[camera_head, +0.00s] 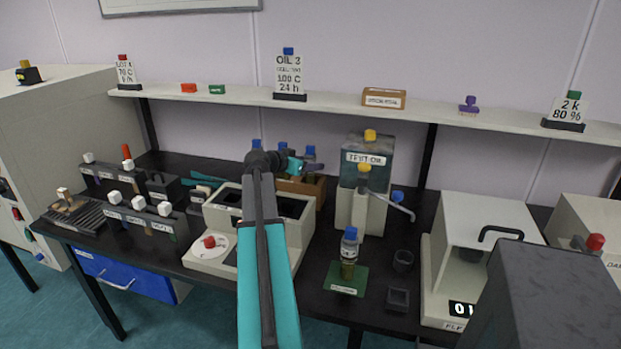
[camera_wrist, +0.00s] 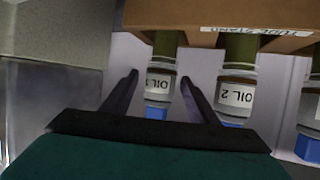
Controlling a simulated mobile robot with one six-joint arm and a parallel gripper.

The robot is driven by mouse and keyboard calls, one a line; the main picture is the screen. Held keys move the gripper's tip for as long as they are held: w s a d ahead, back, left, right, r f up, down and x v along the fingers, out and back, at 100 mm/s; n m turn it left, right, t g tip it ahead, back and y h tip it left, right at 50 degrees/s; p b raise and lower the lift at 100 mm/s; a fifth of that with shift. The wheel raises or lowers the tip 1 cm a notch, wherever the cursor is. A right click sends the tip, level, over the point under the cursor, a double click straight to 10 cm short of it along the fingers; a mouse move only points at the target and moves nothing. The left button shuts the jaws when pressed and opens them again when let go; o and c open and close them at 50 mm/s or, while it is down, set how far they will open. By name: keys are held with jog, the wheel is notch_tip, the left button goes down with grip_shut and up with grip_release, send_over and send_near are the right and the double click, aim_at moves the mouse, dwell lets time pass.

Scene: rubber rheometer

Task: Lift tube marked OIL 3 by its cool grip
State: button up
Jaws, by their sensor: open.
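In the wrist view several tubes with blue caps show upside down in a wooden tube stand (camera_wrist: 215,22). One tube (camera_wrist: 158,85) lies between my gripper's fingers (camera_wrist: 158,78); its label starts with OIL, but the digit is hard to read. The tube marked OIL 2 (camera_wrist: 237,93) is just right of the right finger. Another tube (camera_wrist: 310,105) is cut off at the right edge. My gripper is open, with a finger on either side of the tube. In the head view my arm partly hides the wooden stand (camera_head: 316,187).
A sign reading OIL 3, 100 C, 24 h (camera_head: 289,76) stands on the shelf (camera_head: 340,102). A tank labelled test oil (camera_head: 366,160) stands right of the stand. A blue-capped tube (camera_head: 349,252) stands on a green mat (camera_head: 345,280). A white machine (camera_head: 228,205) sits in front.

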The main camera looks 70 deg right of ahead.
jog(key=shift+s+d+f, duration=0.15)
jog(key=shift+d+f, duration=0.1)
jog(key=shift+d, duration=0.15)
grip_shut()
dwell(0.4)
